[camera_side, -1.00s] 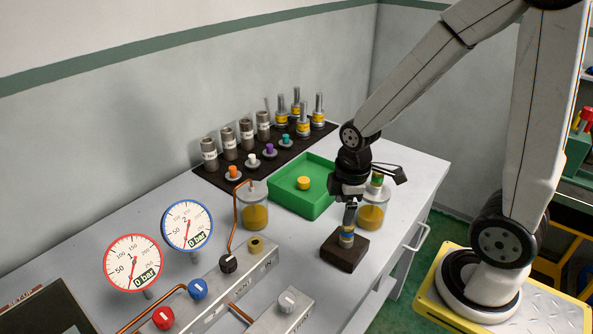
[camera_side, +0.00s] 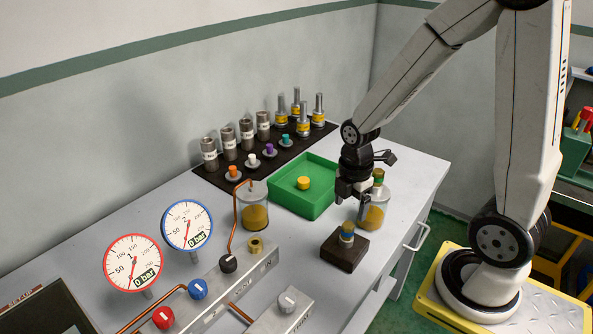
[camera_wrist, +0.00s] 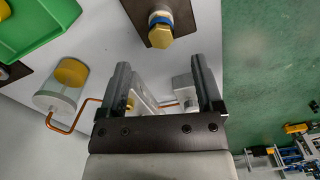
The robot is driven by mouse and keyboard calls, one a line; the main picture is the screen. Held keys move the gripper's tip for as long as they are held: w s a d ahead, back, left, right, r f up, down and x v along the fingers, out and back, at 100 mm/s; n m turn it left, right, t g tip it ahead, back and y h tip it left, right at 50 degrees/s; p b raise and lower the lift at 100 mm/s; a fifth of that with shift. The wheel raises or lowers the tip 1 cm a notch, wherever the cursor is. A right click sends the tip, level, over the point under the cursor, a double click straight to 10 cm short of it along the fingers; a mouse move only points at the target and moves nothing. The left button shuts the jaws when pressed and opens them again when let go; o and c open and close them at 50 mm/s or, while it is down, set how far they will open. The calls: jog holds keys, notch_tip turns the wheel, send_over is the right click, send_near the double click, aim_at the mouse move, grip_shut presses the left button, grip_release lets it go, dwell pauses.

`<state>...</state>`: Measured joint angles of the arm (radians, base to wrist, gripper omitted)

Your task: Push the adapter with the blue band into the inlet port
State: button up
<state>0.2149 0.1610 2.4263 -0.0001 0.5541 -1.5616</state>
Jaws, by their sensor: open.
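The adapter with the blue band (camera_side: 347,236) stands upright on the dark block (camera_side: 343,256), near the bench's front edge. In the wrist view, its yellow hex end (camera_wrist: 160,37) and blue band show at the top, on the brown block (camera_wrist: 184,12). My gripper (camera_side: 353,194) is open and empty above the adapter, with a clear gap between them. In the wrist view, the two fingers of my gripper (camera_wrist: 160,64) are spread apart with nothing between them.
A jar with yellow contents (camera_side: 373,215) stands behind my gripper, and another jar (camera_side: 252,213) stands left. A green tray (camera_side: 318,202) holds a yellow piece. A dark rack (camera_side: 205,177) carries several fittings. Copper pipes and two gauges (camera_side: 134,263) stand at the left.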

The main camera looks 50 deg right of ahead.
aim_at(349, 224)
jog(key=shift+f, duration=0.9)
jog(key=shift+f, duration=0.1)
jog(key=shift+s+f, duration=0.1)
jog(key=shift+f, duration=2.4)
grip_shut()
